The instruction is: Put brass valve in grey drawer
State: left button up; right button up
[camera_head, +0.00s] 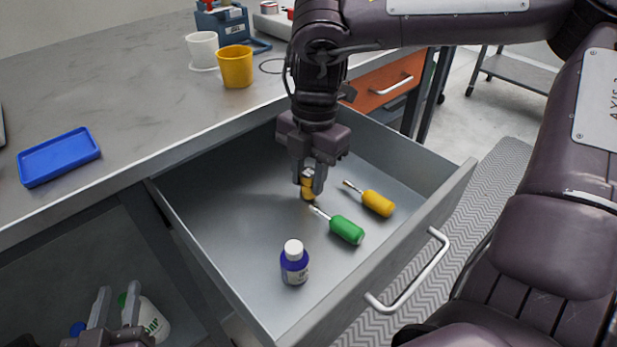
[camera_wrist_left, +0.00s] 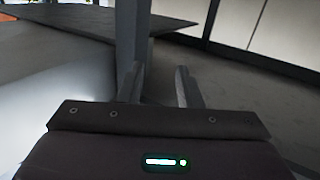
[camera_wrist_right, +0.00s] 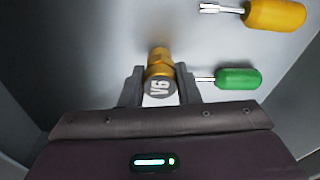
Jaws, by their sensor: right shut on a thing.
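The brass valve (camera_head: 308,188) is inside the open grey drawer (camera_head: 215,200), between the fingers of my right gripper (camera_head: 308,180). In the right wrist view the valve (camera_wrist_right: 159,66) has a gold body and a grey end marked V6, and the right gripper (camera_wrist_right: 160,92) is shut on it. The valve is low, at or just above the drawer floor; I cannot tell whether it touches. My left gripper (camera_head: 117,312) is low at the bottom left, below the worktop, with its fingers apart and empty; it also shows in the left wrist view (camera_wrist_left: 160,88).
In the drawer lie a green screwdriver (camera_head: 346,229) and a yellow screwdriver (camera_head: 377,203), and a blue bottle (camera_head: 294,263) stands near the front. The worktop holds a blue tray (camera_head: 58,156), a yellow cup (camera_head: 236,67) and a white cup (camera_head: 202,50). An orange drawer (camera_head: 385,85) is behind.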

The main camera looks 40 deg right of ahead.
pick_arm(q)
jog(key=shift+r, duration=0.45)
pick_arm(e)
jog(key=shift+f, duration=0.15)
jog(key=shift+f, duration=0.1)
jog(key=o, duration=1.1)
jog(key=shift+c, duration=0.2)
pick_arm(q)
jog(key=shift+r+t, duration=0.3)
